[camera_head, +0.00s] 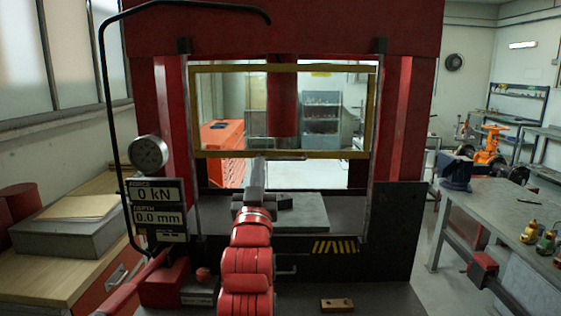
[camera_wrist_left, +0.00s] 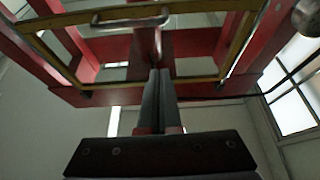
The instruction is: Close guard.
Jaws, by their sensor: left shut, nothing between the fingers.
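The guard (camera_head: 336,154) is a clear panel in a yellow frame on the front of the red press. Its lower bar is above the press bed, with an open gap beneath. My left gripper (camera_head: 258,164) is shut and empty, with its fingertips near that lower bar in the head view. In the left wrist view, the yellow frame (camera_wrist_left: 78,20) crosses the top, with a pale bar handle (camera_wrist_left: 130,20) on it. The shut fingers (camera_wrist_left: 158,75) point up toward the handle and look apart from it. My right gripper is not in view.
The red press ram (camera_head: 283,105) hangs behind the guard, over a grey block (camera_head: 305,212) on the bed. A black bent tube (camera_head: 106,100) and a display (camera_head: 155,205) stand at the left. A workbench (camera_head: 500,205) is at the right, with floor between.

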